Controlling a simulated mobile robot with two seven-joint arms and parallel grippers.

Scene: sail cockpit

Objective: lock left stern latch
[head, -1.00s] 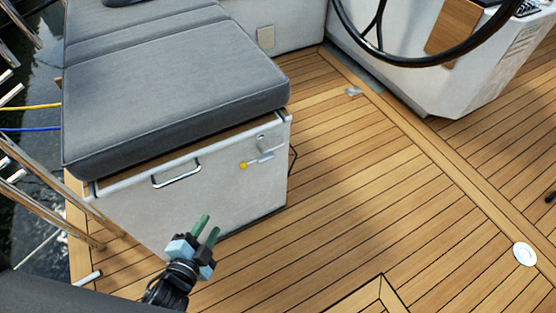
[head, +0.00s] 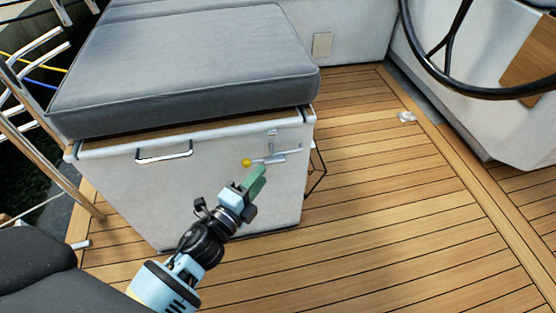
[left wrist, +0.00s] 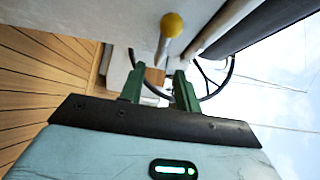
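The latch (head: 270,160) is a small metal lever with a yellow knob (head: 246,162) on the upper right of the white locker's front face. In the head view the lever lies nearly level, with the knob at its left end. My left gripper (head: 258,177) has green fingers and is just below the lever. In the left wrist view the knob (left wrist: 172,25) is ahead of the fingers, toward the top. The two fingers (left wrist: 158,85) stand apart with nothing seen between them, so the gripper is open. My right gripper is in neither view.
A grey cushion (head: 185,65) lies on top of the locker (head: 220,205). A metal handle (head: 164,152) is left of the latch. A black steering wheel (head: 480,92) is at the upper right. The teak deck (head: 390,220) to the right is clear.

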